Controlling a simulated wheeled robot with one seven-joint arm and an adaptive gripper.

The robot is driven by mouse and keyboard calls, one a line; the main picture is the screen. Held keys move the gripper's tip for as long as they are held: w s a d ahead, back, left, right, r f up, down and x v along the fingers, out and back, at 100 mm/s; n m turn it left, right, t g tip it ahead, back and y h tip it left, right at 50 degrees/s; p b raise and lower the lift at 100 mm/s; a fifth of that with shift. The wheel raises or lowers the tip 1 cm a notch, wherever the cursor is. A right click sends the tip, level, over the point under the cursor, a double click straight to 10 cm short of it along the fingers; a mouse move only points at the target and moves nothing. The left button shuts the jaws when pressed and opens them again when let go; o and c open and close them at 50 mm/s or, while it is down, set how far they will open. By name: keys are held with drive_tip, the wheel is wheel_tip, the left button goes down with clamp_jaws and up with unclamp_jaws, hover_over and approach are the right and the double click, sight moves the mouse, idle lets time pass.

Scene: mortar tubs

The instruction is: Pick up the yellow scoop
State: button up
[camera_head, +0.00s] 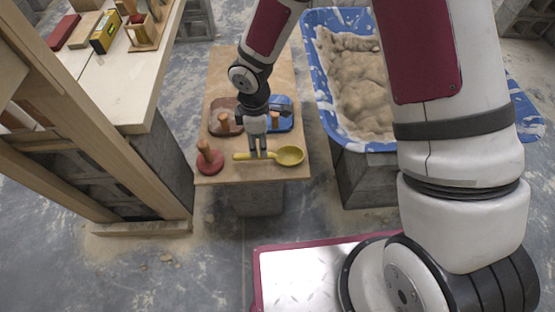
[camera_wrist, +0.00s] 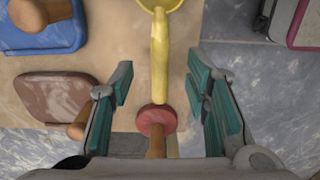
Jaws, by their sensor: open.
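The yellow scoop (camera_head: 290,156) lies on a small plywood board (camera_head: 225,75), its round bowl to the right and its handle pointing left in the head view. In the wrist view the scoop's handle (camera_wrist: 159,55) runs down the middle of the picture, with the bowl cut off at the top edge. My gripper (camera_head: 258,153) points down over the handle. In the wrist view my gripper (camera_wrist: 160,90) has its fingers apart, one on each side of the handle, with gaps on both sides. I cannot tell the height left above the handle.
A red round tool (camera_head: 209,162) with an upright wooden handle stands just beyond the scoop's handle end. A brown float (camera_head: 226,110) and a blue float (camera_head: 285,108) lie behind. A blue tub (camera_head: 316,75) of mortar stands right, a wooden bench (camera_head: 130,80) left.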

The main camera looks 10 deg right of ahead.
sight(259, 154)
drive_tip(key=shift+a+f+b, duration=0.1)
drive_tip(key=shift+f+b, duration=1.7)
drive_tip(key=shift+f, duration=1.8)
clamp_jaws()
